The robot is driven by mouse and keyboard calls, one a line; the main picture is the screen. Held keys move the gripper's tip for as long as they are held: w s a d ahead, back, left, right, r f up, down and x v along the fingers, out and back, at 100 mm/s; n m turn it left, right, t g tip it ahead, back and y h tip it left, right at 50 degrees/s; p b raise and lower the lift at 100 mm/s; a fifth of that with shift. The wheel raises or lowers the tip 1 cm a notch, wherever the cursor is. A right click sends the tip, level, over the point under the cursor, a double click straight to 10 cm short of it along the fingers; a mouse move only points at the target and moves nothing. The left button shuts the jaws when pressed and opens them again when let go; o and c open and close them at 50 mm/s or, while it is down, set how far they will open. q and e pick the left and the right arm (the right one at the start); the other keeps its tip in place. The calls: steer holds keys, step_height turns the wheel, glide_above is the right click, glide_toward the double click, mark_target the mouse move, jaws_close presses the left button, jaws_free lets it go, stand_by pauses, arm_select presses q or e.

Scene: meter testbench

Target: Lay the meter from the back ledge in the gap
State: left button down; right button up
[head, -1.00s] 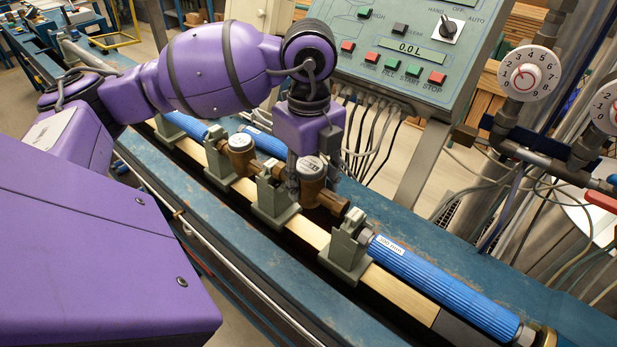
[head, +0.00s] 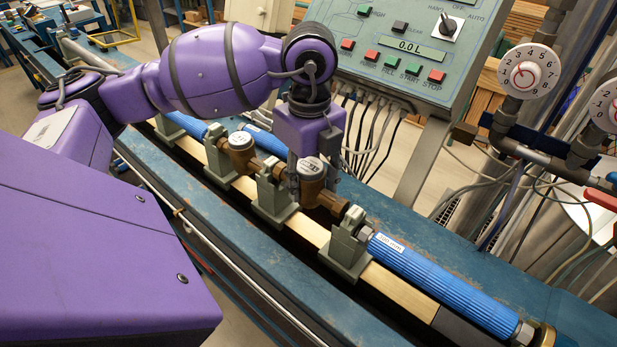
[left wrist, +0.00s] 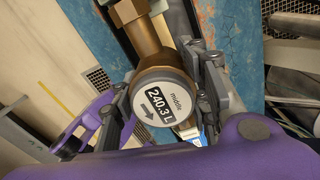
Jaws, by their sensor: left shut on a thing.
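A brass meter (head: 313,183) with a round white face is in the line of the bench, between the middle grey-green stand (head: 272,203) and the right one (head: 347,240). My left gripper (head: 307,178) is shut on it from above. In the left wrist view the fingers grip both sides of the meter (left wrist: 162,98), whose face reads "middle" and 240.3 L with an arrow. I cannot tell whether its underside rests on anything. A second brass meter (head: 241,145) sits between the left stand (head: 218,160) and the middle one. My right gripper is not in view.
A blue ribbed pipe (head: 440,287) runs from the right stand to the front right. A control panel (head: 410,45) with cables below stands behind the bench. Dials and pipework (head: 528,72) are at the right. The blue bench ledge (head: 440,235) behind the right pipe is bare.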

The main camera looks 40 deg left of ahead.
mark_target(309, 166)
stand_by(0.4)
arm_select(q)
steer(key=shift+f+b, duration=0.5)
steer(key=shift+f, duration=0.85)
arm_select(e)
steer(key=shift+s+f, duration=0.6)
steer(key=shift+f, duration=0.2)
arm_select(q)
steer(key=shift+f, duration=0.3)
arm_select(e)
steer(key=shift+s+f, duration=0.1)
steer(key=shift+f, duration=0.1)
arm_select(q)
steer(key=c, duration=0.9)
jaws_free()
steer(key=shift+r+p, duration=1.55)
steer(key=shift+r, duration=1.8)
steer(key=shift+r+p, duration=0.5)
steer(key=shift+r, duration=0.65)
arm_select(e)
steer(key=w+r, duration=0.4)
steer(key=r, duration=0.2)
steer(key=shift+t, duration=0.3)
